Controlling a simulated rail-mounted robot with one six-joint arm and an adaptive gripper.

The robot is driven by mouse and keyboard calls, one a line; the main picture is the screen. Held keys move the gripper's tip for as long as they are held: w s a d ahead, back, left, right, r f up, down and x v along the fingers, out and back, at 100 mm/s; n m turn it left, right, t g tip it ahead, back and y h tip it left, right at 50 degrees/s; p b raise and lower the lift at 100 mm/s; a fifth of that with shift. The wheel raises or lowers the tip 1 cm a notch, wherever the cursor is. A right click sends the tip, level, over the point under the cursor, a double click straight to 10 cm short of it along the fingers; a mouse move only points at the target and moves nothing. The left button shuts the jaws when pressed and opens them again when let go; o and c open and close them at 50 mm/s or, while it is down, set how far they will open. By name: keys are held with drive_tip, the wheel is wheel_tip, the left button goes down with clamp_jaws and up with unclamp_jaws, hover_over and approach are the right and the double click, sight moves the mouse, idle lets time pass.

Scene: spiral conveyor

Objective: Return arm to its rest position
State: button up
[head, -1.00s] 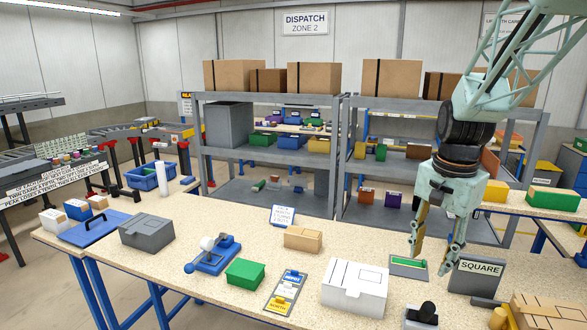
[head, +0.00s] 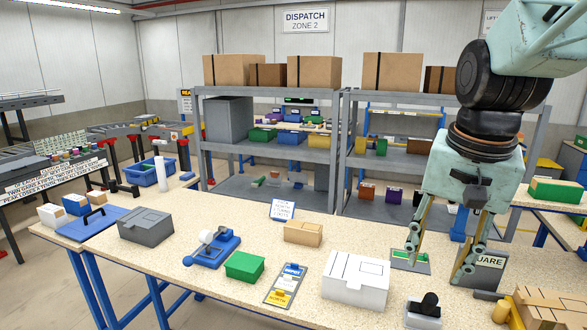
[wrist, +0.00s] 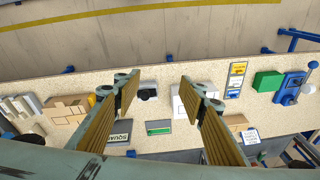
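My gripper (head: 437,268) hangs fingers down above the right part of the speckled table (head: 215,283) in the head view. Its two fingers are spread apart with nothing between them. In the wrist view my gripper (wrist: 160,100) is also open and empty, with the table below it. In the head view the fingers overlap the green-and-grey plate (head: 405,262) and the dark SQUARE sign (head: 490,268), hiding part of the sign. I cannot tell the exact height of the fingertips over the table.
A white box (head: 355,282), black-knobbed item (head: 425,308) and cardboard box (head: 550,312) stand near the gripper. A green box (head: 245,266), blue clamp device (head: 212,250) and grey box (head: 146,226) are farther left. Grey shelving (head: 270,155) stands behind the table.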

drive_tip(key=s+a+f+n+t+b, duration=0.1)
drive_tip(key=s+a+n+b, duration=0.1)
drive_tip(key=s, duration=0.8)
drive_tip(key=s+a+f+n+b, duration=0.1)
drive_tip(key=s+a+n+b, duration=0.1)
drive_tip(key=s, duration=0.8)
drive_tip(key=shift+s+a+n+t+b, duration=0.35)
drive_tip(key=shift+a+n, duration=0.45)
drive_tip(key=shift+n, duration=0.5)
